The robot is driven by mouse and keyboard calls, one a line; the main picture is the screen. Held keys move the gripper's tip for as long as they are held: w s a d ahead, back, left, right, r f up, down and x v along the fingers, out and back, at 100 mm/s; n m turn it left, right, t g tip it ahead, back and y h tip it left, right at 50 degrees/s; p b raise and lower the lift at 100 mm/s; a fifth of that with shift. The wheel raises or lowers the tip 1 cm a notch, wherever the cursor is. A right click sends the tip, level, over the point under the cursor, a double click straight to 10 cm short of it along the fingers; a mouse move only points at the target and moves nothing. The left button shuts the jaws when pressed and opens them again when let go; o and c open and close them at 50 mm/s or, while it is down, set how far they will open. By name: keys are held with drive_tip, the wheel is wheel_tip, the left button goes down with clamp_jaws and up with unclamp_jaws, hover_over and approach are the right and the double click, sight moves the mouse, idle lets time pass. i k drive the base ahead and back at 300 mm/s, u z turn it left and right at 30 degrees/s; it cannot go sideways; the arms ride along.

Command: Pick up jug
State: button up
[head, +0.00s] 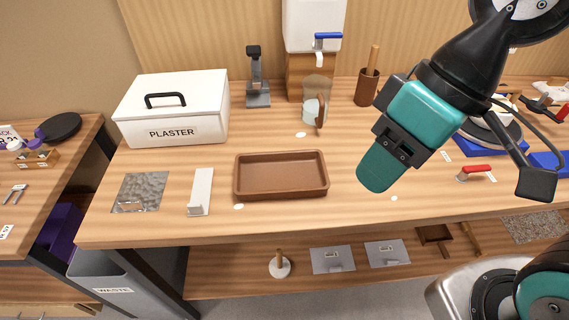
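The jug (314,90) is a see-through brownish vessel with a darker brown handle, standing upright at the back of the workbench below the blue-handled tap of a white dispenser. Something pale shows in its lower part. My gripper (377,178) is the teal end of my arm. It hangs above the bench, in front and to the right of the jug, and is apart from it. Its fingertips are seen edge-on, so I cannot tell whether it is open.
A brown tray (281,195) lies left of my gripper. A white PLASTER box (180,100) stands back left. A brown holder (366,88) with a wooden stick stands right of the jug. The dispenser (313,22) rises above the jug. Bench surface between tray and jug is mostly clear.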

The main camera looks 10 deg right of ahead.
sight(315, 97)
drive_tip(key=u, duration=3.35)
drive_tip(key=k, duration=1.6)
drive_tip(key=z, duration=1.25)
